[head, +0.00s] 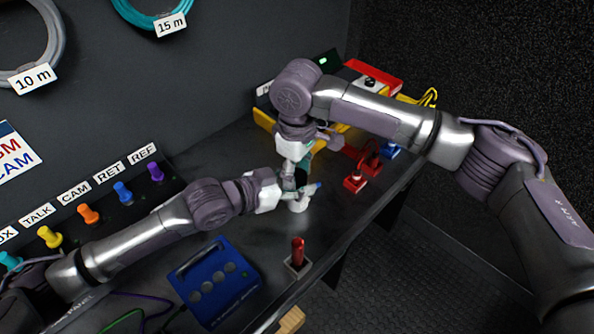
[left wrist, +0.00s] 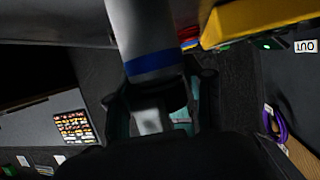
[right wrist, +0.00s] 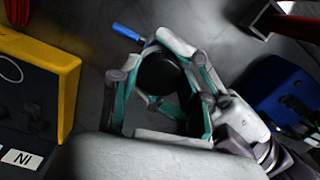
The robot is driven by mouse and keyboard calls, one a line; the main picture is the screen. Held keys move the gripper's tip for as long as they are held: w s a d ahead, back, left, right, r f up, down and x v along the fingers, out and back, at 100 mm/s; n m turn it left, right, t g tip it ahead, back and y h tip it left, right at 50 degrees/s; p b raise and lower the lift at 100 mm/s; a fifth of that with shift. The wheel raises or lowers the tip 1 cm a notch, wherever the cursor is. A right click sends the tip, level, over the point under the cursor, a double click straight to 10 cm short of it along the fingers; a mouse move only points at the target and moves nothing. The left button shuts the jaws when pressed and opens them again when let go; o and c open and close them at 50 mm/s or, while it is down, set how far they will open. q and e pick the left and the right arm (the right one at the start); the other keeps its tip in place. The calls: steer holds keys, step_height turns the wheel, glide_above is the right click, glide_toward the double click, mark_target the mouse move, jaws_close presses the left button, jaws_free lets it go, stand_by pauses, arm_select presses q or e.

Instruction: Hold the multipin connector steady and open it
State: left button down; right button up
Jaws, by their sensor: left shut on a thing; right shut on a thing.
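The multipin connector (head: 299,204) is a light grey cylinder held over the bench, largely hidden by my grippers in the head view. In the left wrist view the connector (left wrist: 150,45) shows as a grey barrel with a blue band. My left gripper (head: 284,196) is shut on it from the left. My right gripper (head: 300,176) comes down from above and is shut on its dark round end (right wrist: 158,73), seen between the fingers in the right wrist view. A small blue piece (right wrist: 127,31) sticks out beside the fingers; I cannot tell whether it belongs to the connector.
A blue box (head: 215,283) with round ports stands at the front left. A red upright part on a small base (head: 298,252) is near the front edge. Yellow cases (right wrist: 40,85) and red connectors (head: 355,182) are on the right. Coloured plugs (head: 88,213) line the wall panel.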

steer(key=o, duration=1.3)
steer(key=shift+r, duration=2.35)
steer(key=shift+c, duration=0.3)
steer(key=r+m, duration=0.1)
steer(key=m, duration=0.2)
steer(key=shift+r, duration=0.4)
steer(key=m, duration=0.1)
steer(key=r+m, duration=0.1)
steer(key=m, duration=0.1)
steer(key=shift+r, duration=0.15)
steer(key=shift+f+m, duration=0.3)
steer(key=shift+m, duration=0.1)
steer(key=shift+f, duration=3.6)
